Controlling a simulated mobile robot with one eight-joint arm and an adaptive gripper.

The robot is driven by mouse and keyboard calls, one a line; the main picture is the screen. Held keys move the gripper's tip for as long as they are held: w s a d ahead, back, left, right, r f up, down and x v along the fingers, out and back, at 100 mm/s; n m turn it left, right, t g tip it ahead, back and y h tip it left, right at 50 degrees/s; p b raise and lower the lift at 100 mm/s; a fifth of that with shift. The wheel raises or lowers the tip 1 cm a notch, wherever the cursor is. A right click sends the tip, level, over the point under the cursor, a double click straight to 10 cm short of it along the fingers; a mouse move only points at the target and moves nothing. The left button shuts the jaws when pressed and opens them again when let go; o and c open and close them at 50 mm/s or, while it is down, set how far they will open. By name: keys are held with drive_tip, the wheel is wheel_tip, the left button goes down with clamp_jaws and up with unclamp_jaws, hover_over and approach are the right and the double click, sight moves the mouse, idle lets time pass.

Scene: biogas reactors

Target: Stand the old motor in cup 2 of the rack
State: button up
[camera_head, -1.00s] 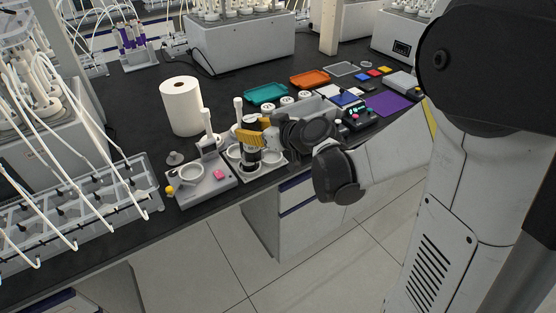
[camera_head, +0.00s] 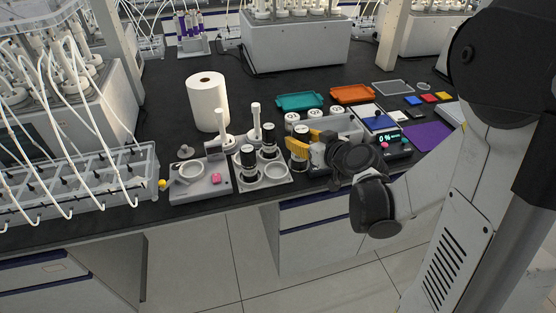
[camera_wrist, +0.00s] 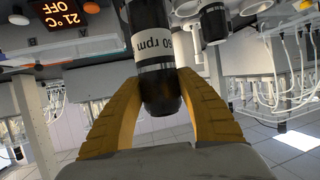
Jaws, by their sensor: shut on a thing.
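My gripper (camera_head: 305,140), with yellow fingers, is shut on a dark cylindrical motor (camera_head: 298,157) with a pale label band. It holds the motor about upright, just right of the pale rack (camera_head: 285,180). In the wrist view the motor (camera_wrist: 155,50) lies between the yellow fingers (camera_wrist: 158,95), and its band ends in "0 rpm". Two similar motors stand in the rack, one front left (camera_head: 248,163) and one at the back (camera_head: 269,140). The rack's front-right cup (camera_head: 272,170) looks empty. I cannot read cup numbers or tell which motor is old.
A grey fixture (camera_head: 215,188) with a ring, post and pink block stands left of the rack. A paper roll (camera_head: 207,102) stands behind. A grey bin (camera_head: 350,127), white-topped cylinders and a display device (camera_head: 390,142) are at right. The bench's front edge is close.

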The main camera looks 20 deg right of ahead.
drive_tip(key=w+a+f+b, duration=0.4)
drive_tip(key=w+f, duration=0.3)
drive_tip(key=f, duration=0.2)
drive_tip(key=shift+w+a+f+b, duration=0.15)
drive_tip(key=shift+a+b, duration=0.15)
drive_tip(key=shift+a, duration=0.2)
drive_tip(key=shift+f, duration=0.2)
drive_tip(key=o, duration=1.4)
drive_tip(key=shift+c, duration=0.2)
drive_tip(key=shift+r, duration=0.1)
